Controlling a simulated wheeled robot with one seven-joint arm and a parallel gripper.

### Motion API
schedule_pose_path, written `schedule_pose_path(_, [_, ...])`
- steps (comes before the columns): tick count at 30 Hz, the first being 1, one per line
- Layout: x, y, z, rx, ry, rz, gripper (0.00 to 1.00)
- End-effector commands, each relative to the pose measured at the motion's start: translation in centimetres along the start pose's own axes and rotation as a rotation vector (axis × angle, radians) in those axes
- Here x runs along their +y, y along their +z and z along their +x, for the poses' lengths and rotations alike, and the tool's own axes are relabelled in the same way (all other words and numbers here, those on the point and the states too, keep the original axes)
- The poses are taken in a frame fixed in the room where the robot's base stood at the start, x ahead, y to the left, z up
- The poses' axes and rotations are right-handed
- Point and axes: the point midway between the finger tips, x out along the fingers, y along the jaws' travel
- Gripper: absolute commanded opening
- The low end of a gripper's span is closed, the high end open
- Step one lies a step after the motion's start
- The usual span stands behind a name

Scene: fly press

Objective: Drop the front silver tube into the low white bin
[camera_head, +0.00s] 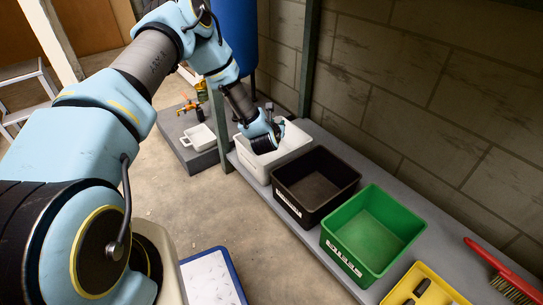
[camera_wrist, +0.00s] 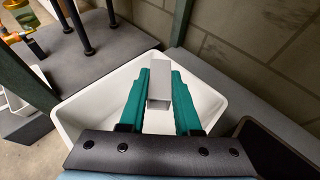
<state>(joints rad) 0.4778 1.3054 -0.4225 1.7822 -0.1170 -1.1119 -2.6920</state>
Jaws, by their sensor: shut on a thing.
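The silver tube (camera_wrist: 159,85) is a grey square-section piece with an open end, held between the two green fingers of my gripper (camera_wrist: 159,90) in the wrist view. The low white bin (camera_wrist: 80,128) lies beneath it, and the tube is over the bin's opening. How high the tube is above the bin floor I cannot tell. In the head view my gripper (camera_head: 267,140) is at the white bin (camera_head: 258,170), and my wrist hides the fingers and the tube there.
A black bin (camera_head: 312,208), a green bin (camera_head: 365,255) and a yellow tray (camera_head: 440,288) stand right of the white bin on the grey shelf. A red-handled brush (camera_head: 490,260) lies at the far right. A dark green post (camera_head: 217,125) stands close left of the white bin.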

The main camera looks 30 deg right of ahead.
Motion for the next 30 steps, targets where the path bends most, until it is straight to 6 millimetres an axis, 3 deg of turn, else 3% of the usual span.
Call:
schedule_pose_path(3, [0.05,-1.08,0.46,-0.001,0.001,0.001,0.00])
schedule_pose_path(12, [0.07,-1.14,0.49,-0.001,0.001,-0.001,0.00])
schedule_pose_path(13, [0.07,-1.14,0.49,-0.001,0.001,-0.001,0.34])
schedule_pose_path(21, [0.07,-1.14,0.49,-0.001,0.001,-0.001,0.64])
schedule_pose_path(30, [0.08,-1.14,0.33,0.000,0.001,-0.001,0.67])
